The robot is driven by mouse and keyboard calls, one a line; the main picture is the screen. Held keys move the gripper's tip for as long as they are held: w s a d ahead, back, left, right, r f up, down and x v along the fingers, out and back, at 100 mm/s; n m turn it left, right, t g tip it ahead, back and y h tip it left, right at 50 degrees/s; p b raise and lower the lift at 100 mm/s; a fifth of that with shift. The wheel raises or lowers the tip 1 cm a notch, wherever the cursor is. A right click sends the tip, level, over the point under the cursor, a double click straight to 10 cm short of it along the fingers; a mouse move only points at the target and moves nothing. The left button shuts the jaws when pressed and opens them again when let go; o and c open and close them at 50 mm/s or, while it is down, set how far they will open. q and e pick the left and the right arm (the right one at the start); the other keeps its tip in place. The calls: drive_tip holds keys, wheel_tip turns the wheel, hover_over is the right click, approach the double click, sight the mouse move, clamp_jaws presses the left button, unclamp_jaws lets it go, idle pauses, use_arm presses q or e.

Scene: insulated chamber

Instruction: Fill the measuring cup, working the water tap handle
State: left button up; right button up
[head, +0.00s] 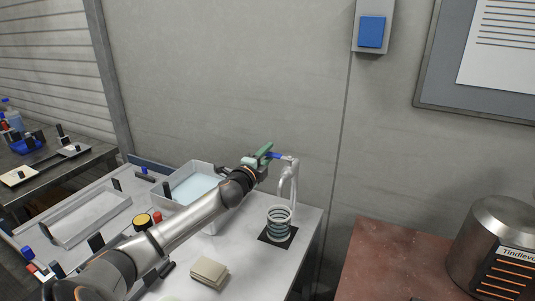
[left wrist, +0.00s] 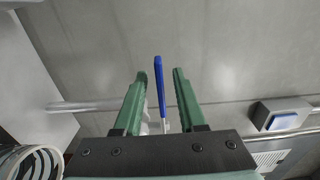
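The water tap (head: 290,180) is a pale curved spout at the back right of the white counter, with a blue handle (head: 275,156) on top pointing left. The clear measuring cup (head: 279,222), with dark rings around it, stands upright on a black square mat (head: 264,237) under the spout. Its water level cannot be told. My left gripper (head: 265,153) has green fingers and is at the handle. In the left wrist view the blue handle (left wrist: 160,85) lies between the open fingers (left wrist: 162,85), with gaps on both sides. My right gripper is not in view.
A white basin (head: 170,171) stands behind my left arm. A shallow tray (head: 90,218) lies at the left, and a beige block (head: 209,271) lies at the front of the counter. A metal canister (head: 495,250) stands on the reddish table (head: 390,260) at the right.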

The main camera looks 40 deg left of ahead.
use_arm(q)
drive_tip(key=shift+w, duration=0.15)
clamp_jaws()
idle(0.4)
idle(1.0)
